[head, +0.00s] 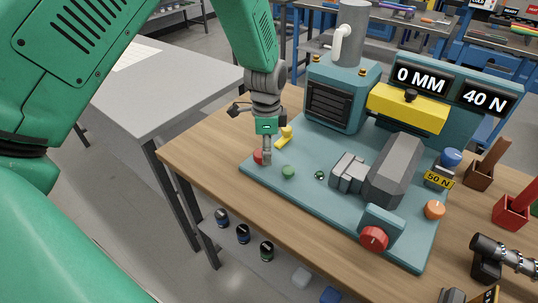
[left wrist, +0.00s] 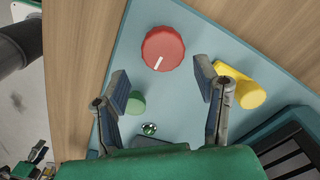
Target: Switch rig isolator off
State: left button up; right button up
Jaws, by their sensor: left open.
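A round red knob (left wrist: 163,48) with a white pointer line sits on the teal base plate of the rig. It also shows in the head view (head: 259,157), partly hidden by my left gripper (head: 266,150). In the left wrist view my left gripper (left wrist: 162,86) is open and empty, with its two fingers apart and the knob showing just beyond the fingertips. The white line points down and slightly left there. No label naming the isolator is legible. My right gripper is not in view.
A yellow handle (head: 285,137) and a green button (head: 289,172) stand close to the knob. A second red knob (head: 374,239) is on the plate's front block. Displays read 0 MM (head: 421,79) and 40 N (head: 484,98). A grey table (head: 165,85) stands at left.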

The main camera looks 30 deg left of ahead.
aim_at(261, 153)
pick_arm(q)
jog(key=a+f, duration=0.3)
jog(key=shift+s+f, duration=0.2)
jog(key=shift+a+f, duration=0.15)
jog(key=shift+a, duration=0.15)
jog(key=shift+d, duration=0.1)
jog(key=d, duration=0.2)
jog(key=shift+d+r, duration=0.3)
jog(key=shift+d, duration=0.1)
jog(key=c, duration=0.7)
jog(key=shift+w+d, duration=0.1)
jog(key=shift+d, duration=0.05)
jog(key=c, duration=0.4)
jog(key=shift+s+a+f, duration=0.1)
jog(key=shift+a, duration=0.35)
jog(key=shift+s+a+f, duration=0.1)
jog(key=shift+a, duration=0.3)
jog(key=shift+c, duration=0.2)
jog(key=shift+d, duration=0.1)
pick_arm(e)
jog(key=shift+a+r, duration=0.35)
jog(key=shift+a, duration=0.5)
